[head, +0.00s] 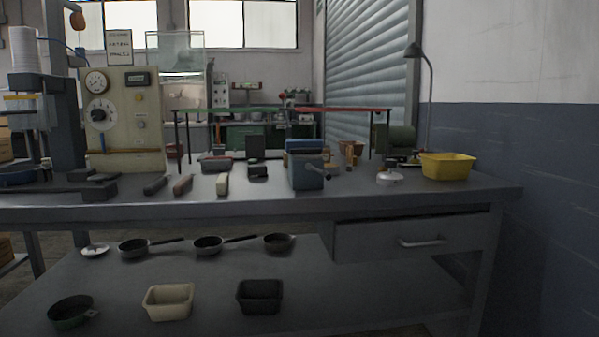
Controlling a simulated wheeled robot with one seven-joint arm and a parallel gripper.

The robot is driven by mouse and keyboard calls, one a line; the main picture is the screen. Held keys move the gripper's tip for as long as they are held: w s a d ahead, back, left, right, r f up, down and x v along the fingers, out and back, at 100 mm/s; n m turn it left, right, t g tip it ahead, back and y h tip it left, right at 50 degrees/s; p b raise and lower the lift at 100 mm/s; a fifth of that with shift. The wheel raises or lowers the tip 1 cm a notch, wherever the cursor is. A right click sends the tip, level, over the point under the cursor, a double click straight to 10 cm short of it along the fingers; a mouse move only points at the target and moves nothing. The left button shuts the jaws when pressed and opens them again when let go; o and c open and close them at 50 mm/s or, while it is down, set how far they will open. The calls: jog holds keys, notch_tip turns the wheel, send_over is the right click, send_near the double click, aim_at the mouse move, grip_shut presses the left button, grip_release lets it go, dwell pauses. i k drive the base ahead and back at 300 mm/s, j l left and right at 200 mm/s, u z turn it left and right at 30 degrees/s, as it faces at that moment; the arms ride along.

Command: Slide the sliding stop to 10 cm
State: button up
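A dark, low fixture with a block on it (99,188) lies at the left front of the workbench (400,207). It may hold the sliding stop, but it is too dark and small to be sure. No scale or 10 cm mark can be read. My gripper is not in view.
Several handled tools lie on the bench, including one with a pale handle (222,184). A blue boxy device with a crank (305,170) stands mid-bench. A yellow bin (447,165) is at the right. Pans and bins, one cream (168,302), fill the lower shelf. A closed drawer (415,237) is at the right.

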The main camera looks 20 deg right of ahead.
aim_at(414, 161)
jog(key=z, duration=1.45)
